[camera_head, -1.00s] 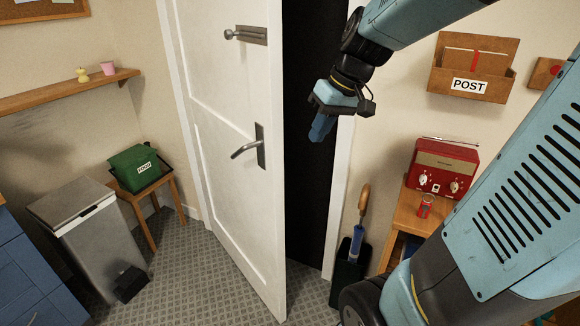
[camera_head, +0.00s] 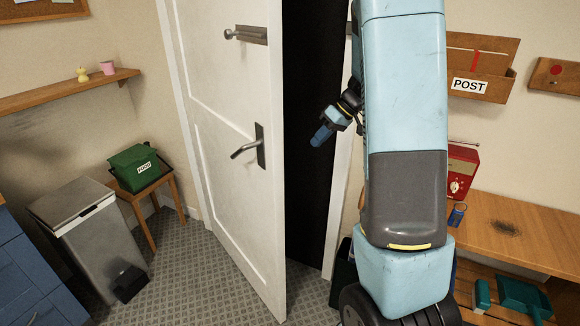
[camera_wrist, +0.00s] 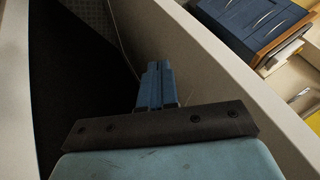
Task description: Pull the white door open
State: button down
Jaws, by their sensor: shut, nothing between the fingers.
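The white door (camera_head: 235,170) stands ajar in the head view, with a dark gap between its free edge and the right jamb. Its lever handle (camera_head: 249,148) is on the door face near that edge, and a metal closer (camera_head: 247,35) is at the top. My gripper (camera_head: 320,136) is shut and empty in front of the dark gap, to the right of the door's edge. In the wrist view my shut fingers (camera_wrist: 155,85) point along the pale door edge (camera_wrist: 205,65), with the dark opening to the left. I cannot tell whether they touch the door.
A grey bin (camera_head: 95,240) and a green box (camera_head: 134,168) on a stool stand left of the door. A wooden bench (camera_head: 500,230) with a red radio (camera_head: 461,172) is at the right, partly behind my arm. Patterned floor (camera_head: 190,275) is clear before the door.

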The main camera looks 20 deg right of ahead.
jog(key=s+a+r+x, duration=0.1)
jog(key=a+x, duration=0.1)
jog(key=x, duration=1)
jog(key=shift+a, duration=0.25)
dwell(0.3)
